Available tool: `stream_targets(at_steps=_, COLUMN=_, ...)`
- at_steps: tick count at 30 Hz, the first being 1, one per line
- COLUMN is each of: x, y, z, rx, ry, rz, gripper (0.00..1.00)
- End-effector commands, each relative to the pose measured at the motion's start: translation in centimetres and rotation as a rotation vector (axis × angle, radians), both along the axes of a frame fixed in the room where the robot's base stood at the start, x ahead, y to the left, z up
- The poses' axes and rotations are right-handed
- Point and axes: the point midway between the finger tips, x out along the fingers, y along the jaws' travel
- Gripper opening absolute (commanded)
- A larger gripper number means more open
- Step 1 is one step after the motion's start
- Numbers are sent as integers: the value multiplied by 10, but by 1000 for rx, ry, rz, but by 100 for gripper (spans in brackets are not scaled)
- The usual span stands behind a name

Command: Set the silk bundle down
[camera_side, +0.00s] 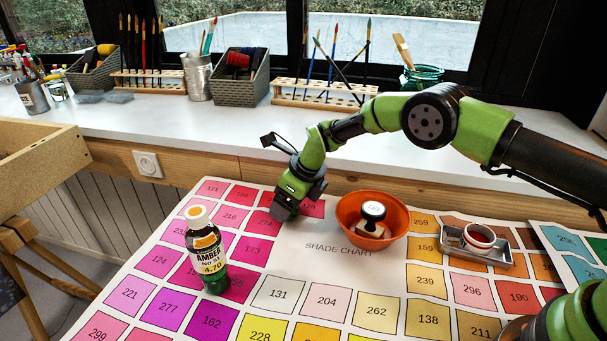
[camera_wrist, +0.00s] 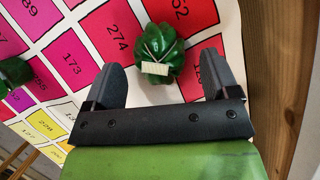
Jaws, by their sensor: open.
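The silk bundle (camera_wrist: 160,50) shows in the wrist view as a dark green, ribbed bundle with a pale band. It appears to rest on the shade chart (camera_wrist: 128,87) among the pink and red squares. My gripper (camera_wrist: 163,64) is open, with one finger on each side of the bundle and visible gaps beside it. In the side view my gripper (camera_side: 286,206) points down over the chart's far pink squares, left of the orange bowl. The bundle is not discernible there, hidden by the gripper.
An amber-labelled bottle (camera_side: 206,255) stands on the chart, left of my gripper. An orange bowl (camera_side: 352,212) holding a stamp (camera_side: 373,211) is close on the right. A metal tray (camera_side: 451,236) with a red-filled pot (camera_side: 478,239) lies farther right. The chart's front middle is clear.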

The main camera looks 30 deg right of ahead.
Motion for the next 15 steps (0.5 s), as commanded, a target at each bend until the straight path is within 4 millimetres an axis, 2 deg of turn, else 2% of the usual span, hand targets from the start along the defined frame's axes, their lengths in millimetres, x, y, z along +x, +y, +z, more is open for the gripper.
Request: stream_targets(at_steps=15, x=-29, y=-18, z=82, rx=-1, ry=-2, rz=-2, gripper=81)
